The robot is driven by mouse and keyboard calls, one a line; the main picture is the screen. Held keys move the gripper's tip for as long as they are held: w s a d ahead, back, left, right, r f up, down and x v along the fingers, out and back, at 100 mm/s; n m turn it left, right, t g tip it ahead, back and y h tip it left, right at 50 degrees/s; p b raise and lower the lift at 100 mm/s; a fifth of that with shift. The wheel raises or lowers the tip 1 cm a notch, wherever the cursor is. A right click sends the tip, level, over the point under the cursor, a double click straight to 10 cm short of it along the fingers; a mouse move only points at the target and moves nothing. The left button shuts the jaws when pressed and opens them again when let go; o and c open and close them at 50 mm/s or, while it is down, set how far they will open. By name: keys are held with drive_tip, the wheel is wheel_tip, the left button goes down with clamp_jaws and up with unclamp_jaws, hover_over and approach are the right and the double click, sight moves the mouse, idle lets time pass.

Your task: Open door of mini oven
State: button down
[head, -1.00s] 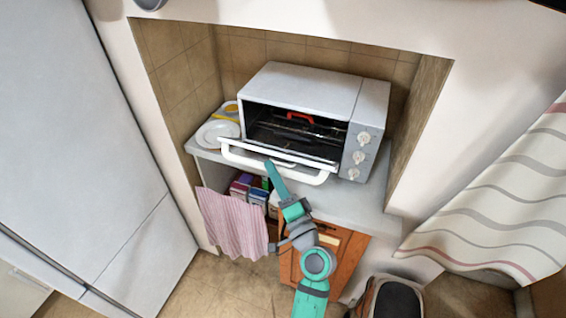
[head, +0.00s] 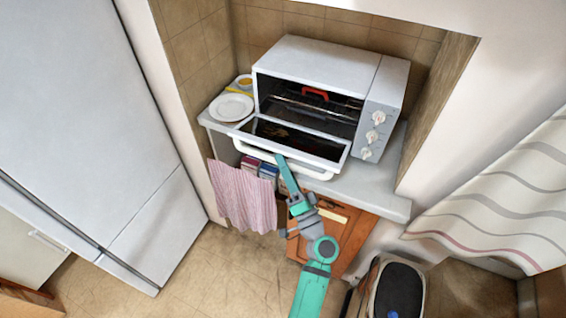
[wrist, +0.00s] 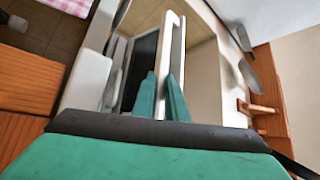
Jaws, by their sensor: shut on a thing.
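The mini oven (head: 315,70) is a white box on the counter in the wall recess, with its dark inside showing. Its door (head: 295,138), a white frame with dark glass, hangs tilted outward and down from the front. The white handle (head: 255,157) runs along the door's outer edge. My gripper (head: 282,162) reaches the handle near its middle from the front. In the wrist view, the green fingers of my gripper (wrist: 162,95) lie on either side of the white handle bar (wrist: 177,50), shut on it. The fingers hide part of the handle.
A white plate (head: 232,107) and a small yellow-filled bowl (head: 244,82) stand left of the oven. A striped cloth (head: 243,195) and boxes sit below the counter (head: 375,190). A bin (head: 397,290) stands on the floor at right, and a tall fridge (head: 90,110) at left.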

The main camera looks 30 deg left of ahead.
drive_tip(key=shift+w+d, duration=0.3)
drive_tip(key=shift+w, duration=0.1)
drive_tip(key=c, duration=1.8)
unclamp_jaws()
drive_tip(key=shift+f, duration=0.1)
drive_tip(key=shift+o, duration=0.2)
drive_tip(key=shift+s+a, duration=0.1)
drive_tip(key=v, duration=1)
drive_tip(key=shift+s+d+f, duration=0.15)
drive_tip(key=shift+s+d, duration=0.05)
drive_tip(key=shift+d, duration=0.1)
